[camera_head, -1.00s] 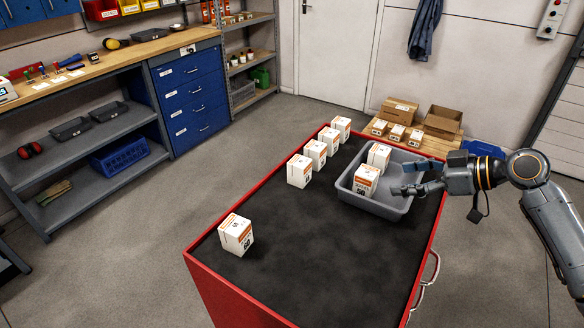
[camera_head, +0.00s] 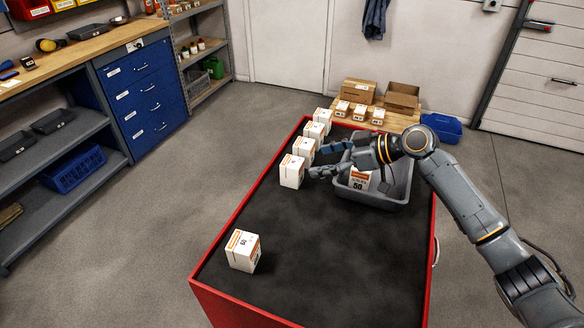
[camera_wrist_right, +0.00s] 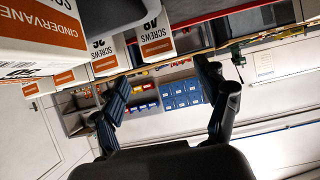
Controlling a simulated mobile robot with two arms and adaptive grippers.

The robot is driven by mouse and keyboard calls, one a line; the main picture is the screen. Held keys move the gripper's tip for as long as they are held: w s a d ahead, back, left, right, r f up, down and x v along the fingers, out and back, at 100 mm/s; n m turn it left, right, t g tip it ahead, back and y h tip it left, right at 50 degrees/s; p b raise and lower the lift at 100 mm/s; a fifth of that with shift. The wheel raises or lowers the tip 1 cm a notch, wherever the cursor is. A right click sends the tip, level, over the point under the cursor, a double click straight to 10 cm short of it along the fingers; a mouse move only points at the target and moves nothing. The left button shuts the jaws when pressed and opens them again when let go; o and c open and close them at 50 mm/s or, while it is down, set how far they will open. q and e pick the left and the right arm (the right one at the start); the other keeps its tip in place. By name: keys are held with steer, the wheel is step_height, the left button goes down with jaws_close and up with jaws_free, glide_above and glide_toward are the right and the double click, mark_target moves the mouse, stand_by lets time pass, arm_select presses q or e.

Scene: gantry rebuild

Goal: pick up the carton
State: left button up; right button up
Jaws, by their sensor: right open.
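White cartons with orange bands stand on the dark top of the red cabinet. Several form a row at its far left edge; the nearest one there is a carton (camera_head: 292,171). A lone carton (camera_head: 243,251) stands near the front left. My right gripper (camera_head: 317,160) is open and empty, its fingers spread and pointing left, close to the row's nearest cartons. I cannot tell whether it touches one. In the wrist view, the right gripper (camera_wrist_right: 165,75) has nothing between its fingers, and cartons (camera_wrist_right: 108,58) appear at upper left. My left gripper is not in view.
A grey tray (camera_head: 372,196) on the cabinet holds a carton (camera_head: 359,178), partly hidden by my right gripper and arm. Behind, a wooden pallet (camera_head: 398,121) carries small boxes and brown boxes. The cabinet top (camera_head: 330,255) is clear in its middle and front.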

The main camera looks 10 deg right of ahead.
mark_target(298, 163)
steer(key=shift+w+a+f, duration=0.15)
steer(key=shift+w+a, duration=0.15)
steer(key=shift+a, duration=0.25)
steer(key=shift+w+a+f, duration=0.15)
steer(key=p+x, duration=0.2)
steer(key=x, duration=0.2)
steer(key=shift+w+a+p, duration=0.1)
steer(key=shift+p, duration=0.2)
steer(key=shift+w+a+f, duration=0.25)
steer(key=shift+a, duration=0.1)
steer(key=shift+d, duration=0.1)
steer(key=c, duration=0.3)
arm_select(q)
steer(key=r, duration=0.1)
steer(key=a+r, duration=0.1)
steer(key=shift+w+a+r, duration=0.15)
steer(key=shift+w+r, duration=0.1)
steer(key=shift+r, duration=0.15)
arm_select(e)
steer(key=c, duration=1)
